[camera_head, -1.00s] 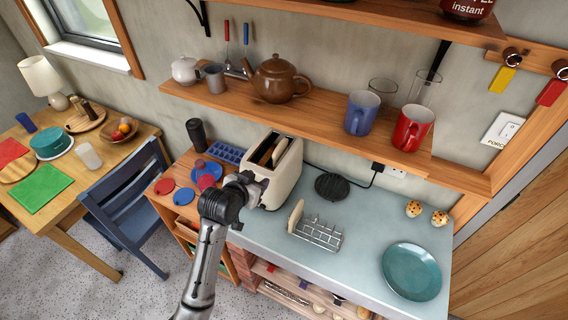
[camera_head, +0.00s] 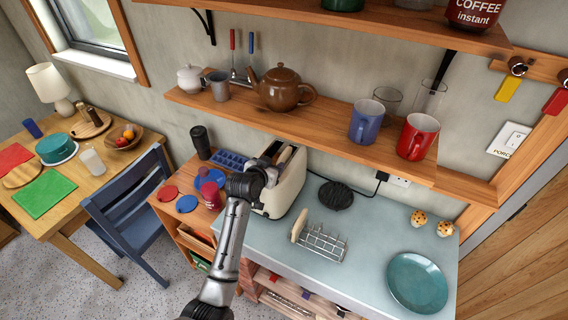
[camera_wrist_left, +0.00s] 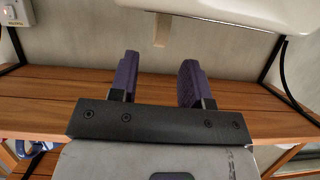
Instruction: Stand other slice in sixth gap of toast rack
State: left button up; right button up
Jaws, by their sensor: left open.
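A slice of toast (camera_head: 286,157) pokes up from the cream toaster (camera_head: 287,194). In the left wrist view it seems to show edge-on as a tan strip (camera_wrist_left: 161,28) below the pale toaster body (camera_wrist_left: 240,9), in an upside-down picture. My left gripper (camera_head: 267,170) is at the toaster's near left end in the head view. Its purple fingers (camera_wrist_left: 158,80) are apart and empty, with the strip beyond the space between them. The wire toast rack (camera_head: 325,245) stands on the counter, with another slice (camera_head: 299,226) upright at its left end. My right gripper is out of view.
A shelf with a teapot (camera_head: 282,88), a blue mug (camera_head: 364,121) and a red mug (camera_head: 417,137) hangs above the counter. A teal plate (camera_head: 417,281), two speckled buns (camera_head: 431,222) and a black trivet (camera_head: 337,195) lie around the rack. Counter between rack and plate is clear.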

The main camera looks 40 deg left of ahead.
aim_at(280, 160)
pick_arm(q)
jog(key=shift+p+x, duration=0.4)
jog(key=shift+x, duration=1.95)
grip_shut()
